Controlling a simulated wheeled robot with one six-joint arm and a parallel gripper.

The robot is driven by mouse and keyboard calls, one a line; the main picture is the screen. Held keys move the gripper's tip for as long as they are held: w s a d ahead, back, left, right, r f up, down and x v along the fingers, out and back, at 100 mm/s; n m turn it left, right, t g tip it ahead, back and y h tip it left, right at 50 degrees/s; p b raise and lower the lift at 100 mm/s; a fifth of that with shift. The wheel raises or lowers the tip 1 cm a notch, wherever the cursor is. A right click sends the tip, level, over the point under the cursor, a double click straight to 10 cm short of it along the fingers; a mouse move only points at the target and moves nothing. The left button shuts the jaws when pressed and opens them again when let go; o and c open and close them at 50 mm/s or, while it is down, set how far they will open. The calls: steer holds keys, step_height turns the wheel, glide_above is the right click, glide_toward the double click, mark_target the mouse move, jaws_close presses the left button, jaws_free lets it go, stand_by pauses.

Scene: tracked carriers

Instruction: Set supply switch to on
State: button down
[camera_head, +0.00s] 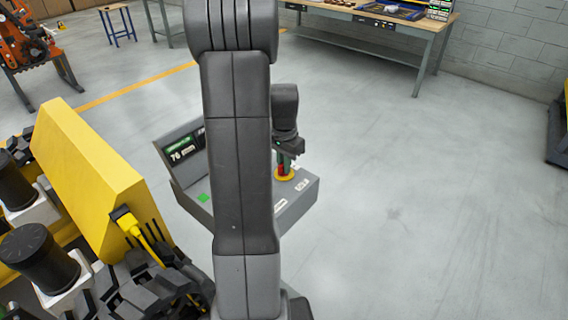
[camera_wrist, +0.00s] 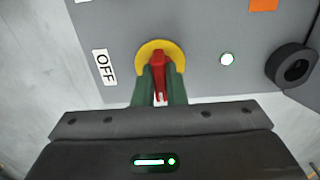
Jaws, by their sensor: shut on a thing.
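The supply switch is a red handle (camera_wrist: 160,66) on a round yellow plate (camera_wrist: 147,49), set in a grey panel. An "OFF" label (camera_wrist: 104,67) is to the left of the plate in the wrist view. My gripper (camera_wrist: 160,92) has its green fingers closed on the sides of the red handle. In the head view my gripper (camera_head: 287,158) reaches down onto the switch at the right part of the grey console (camera_head: 308,190). My fingers and palm hide the handle's lower part. I cannot tell which label the handle points to.
The console has a display (camera_head: 182,150) reading 76. Yellow machinery (camera_head: 90,155) stands at the left. A workbench (camera_head: 380,25) is at the back.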

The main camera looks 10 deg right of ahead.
steer(key=c, duration=1.5)
jaws_free()
steer(key=shift+r, duration=0.15)
step_height(320, 180, up, 14)
steer(key=shift+f, duration=0.15)
steer(key=shift+f, duration=0.1)
step_height(320, 180, down, 14)
steer(key=shift+r, duration=0.1)
steer(key=shift+r, duration=0.1)
